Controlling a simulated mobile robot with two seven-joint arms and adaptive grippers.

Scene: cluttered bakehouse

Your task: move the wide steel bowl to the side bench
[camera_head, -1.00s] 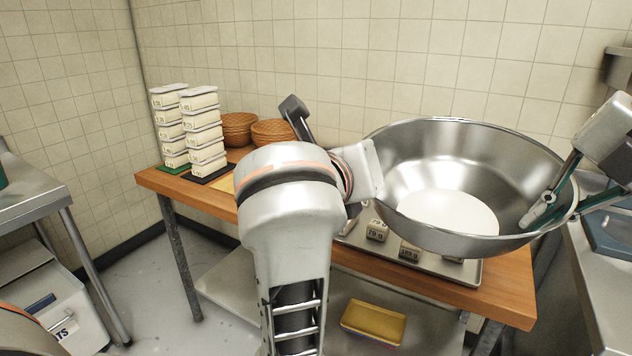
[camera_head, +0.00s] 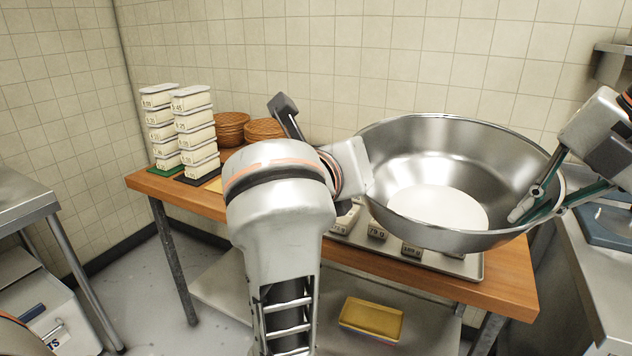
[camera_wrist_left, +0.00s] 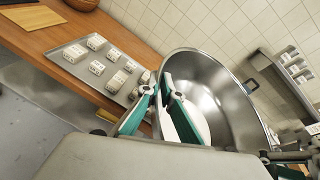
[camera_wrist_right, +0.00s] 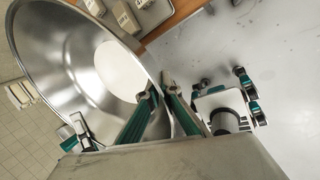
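The wide steel bowl (camera_head: 400,150) hangs between my two grippers over the right part of the wooden table, a little tilted, with a pale round area at its bottom. My right gripper (camera_head: 530,205) has one finger inside and one outside the bowl's right rim; it also shows in the right wrist view (camera_wrist_right: 157,90). My left gripper (camera_wrist_left: 160,88) is shut on the opposite rim in the left wrist view, with the bowl wall (camera_wrist_left: 205,80) between its fingers. In the head view its fingertips are hidden by my wrist. Which surface is the side bench I cannot tell.
The wooden table (camera_head: 500,280) holds a metal tray (camera_head: 455,265) of labelled blocks under the bowl, stacked tubs (camera_head: 195,130) and wicker baskets (camera_head: 232,128). Steel benches stand at left (camera_head: 20,200) and right (camera_head: 590,275). A yellow container (camera_head: 370,318) is on the lower shelf.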

